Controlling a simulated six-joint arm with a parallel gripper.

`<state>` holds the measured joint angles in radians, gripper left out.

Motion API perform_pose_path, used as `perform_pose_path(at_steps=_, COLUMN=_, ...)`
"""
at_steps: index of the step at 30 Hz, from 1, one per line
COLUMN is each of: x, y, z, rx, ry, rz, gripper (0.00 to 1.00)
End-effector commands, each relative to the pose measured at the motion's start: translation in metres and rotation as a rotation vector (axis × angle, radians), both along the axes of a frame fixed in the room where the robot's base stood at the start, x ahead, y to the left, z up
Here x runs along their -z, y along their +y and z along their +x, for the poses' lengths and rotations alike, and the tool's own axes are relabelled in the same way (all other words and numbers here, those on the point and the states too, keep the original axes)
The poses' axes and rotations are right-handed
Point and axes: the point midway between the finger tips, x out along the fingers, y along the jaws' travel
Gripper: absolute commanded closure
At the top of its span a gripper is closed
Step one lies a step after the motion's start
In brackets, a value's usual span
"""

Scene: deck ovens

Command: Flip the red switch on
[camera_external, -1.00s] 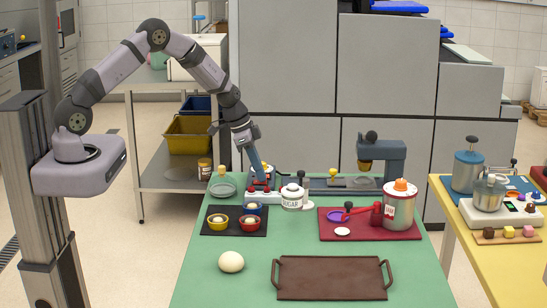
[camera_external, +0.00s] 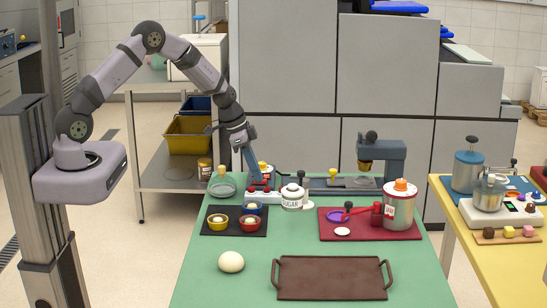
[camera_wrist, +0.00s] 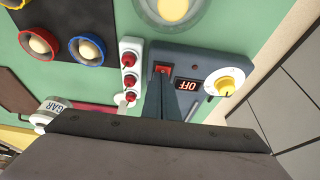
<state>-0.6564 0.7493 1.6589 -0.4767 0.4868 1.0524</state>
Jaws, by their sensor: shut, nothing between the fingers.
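The red switch (camera_wrist: 162,70) sits on top of a dark blue-grey control box (camera_wrist: 200,62). Beside it on the box are a small display (camera_wrist: 187,85) reading OFF and a yellow dial (camera_wrist: 226,84). My gripper (camera_wrist: 160,84) is shut and empty, its fingertips right at the near edge of the switch in the wrist view. I cannot tell whether they touch it. In the external view my gripper (camera_external: 255,178) points down at the box at the back left of the green table, and the fingers partly hide the switch.
A white strip with red knobs (camera_wrist: 130,75) stands close beside the box. The sugar jar (camera_external: 292,197) is to its right, and a dark tray of small bowls (camera_external: 209,230) is in front.

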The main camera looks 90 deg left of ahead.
Motion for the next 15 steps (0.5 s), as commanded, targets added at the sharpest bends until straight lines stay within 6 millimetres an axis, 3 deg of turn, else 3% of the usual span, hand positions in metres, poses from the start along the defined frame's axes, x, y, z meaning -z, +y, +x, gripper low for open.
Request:
perform_pose_path(at_steps=10, x=0.0053, y=-0.0024, z=-0.0057, rx=0.002, ry=0.013, rz=-0.009, gripper=1.00)
perform_pose_path(at_steps=15, x=-0.0020, y=-0.0020, z=-0.0074, rx=0.001, ry=0.012, rz=-0.008, gripper=1.00)
